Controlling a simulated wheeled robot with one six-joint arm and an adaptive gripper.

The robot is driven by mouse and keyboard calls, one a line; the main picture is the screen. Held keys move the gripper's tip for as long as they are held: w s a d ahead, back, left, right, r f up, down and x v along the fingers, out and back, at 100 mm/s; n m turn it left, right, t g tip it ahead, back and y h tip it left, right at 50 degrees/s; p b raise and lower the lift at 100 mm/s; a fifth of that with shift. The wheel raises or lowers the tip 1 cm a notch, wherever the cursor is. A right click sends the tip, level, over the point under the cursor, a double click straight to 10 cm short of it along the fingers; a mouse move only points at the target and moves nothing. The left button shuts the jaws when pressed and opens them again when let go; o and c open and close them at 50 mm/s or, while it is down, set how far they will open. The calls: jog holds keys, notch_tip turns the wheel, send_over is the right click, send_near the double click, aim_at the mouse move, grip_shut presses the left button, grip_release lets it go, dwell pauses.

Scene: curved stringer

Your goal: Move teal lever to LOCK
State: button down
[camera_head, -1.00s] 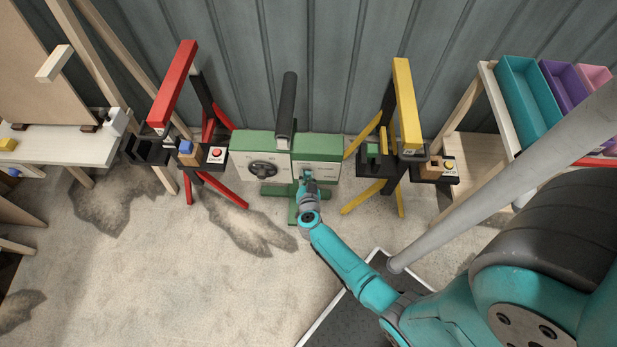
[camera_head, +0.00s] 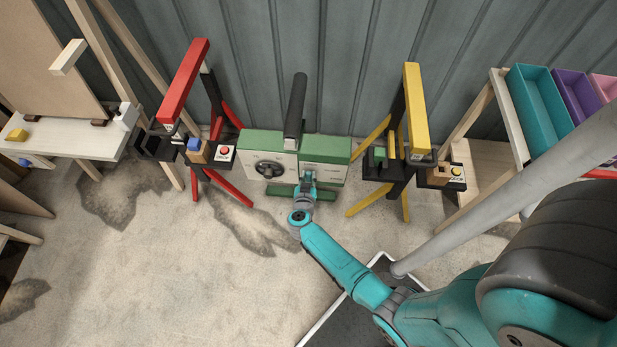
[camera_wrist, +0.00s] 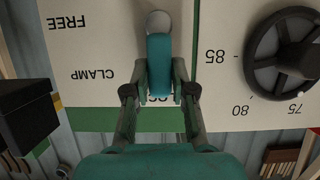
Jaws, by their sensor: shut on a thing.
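The teal lever (camera_wrist: 159,62) shows in the wrist view, where the panel lettering is upside down. It runs straight down the picture from a round grey hub (camera_wrist: 158,22). My gripper (camera_wrist: 160,92) is shut on the lever's lower end, one finger on each side. FREE (camera_wrist: 67,22) and CLAMP (camera_wrist: 95,74) are printed left of the lever. In the head view my gripper (camera_head: 308,181) is at the white front of the green machine (camera_head: 325,149); the lever is too small there to make out.
A black handwheel (camera_wrist: 288,55) with a number scale sits beside the lever; it also shows in the head view (camera_head: 268,169). A red stand (camera_head: 184,80) is left of the machine and a yellow stand (camera_head: 416,105) right. Open floor (camera_head: 190,270) lies in front.

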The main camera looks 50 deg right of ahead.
jog(key=shift+w+r, duration=0.1)
jog(key=c, duration=1)
grip_release()
jog(key=shift+o, duration=0.2)
jog(key=v, duration=1.2)
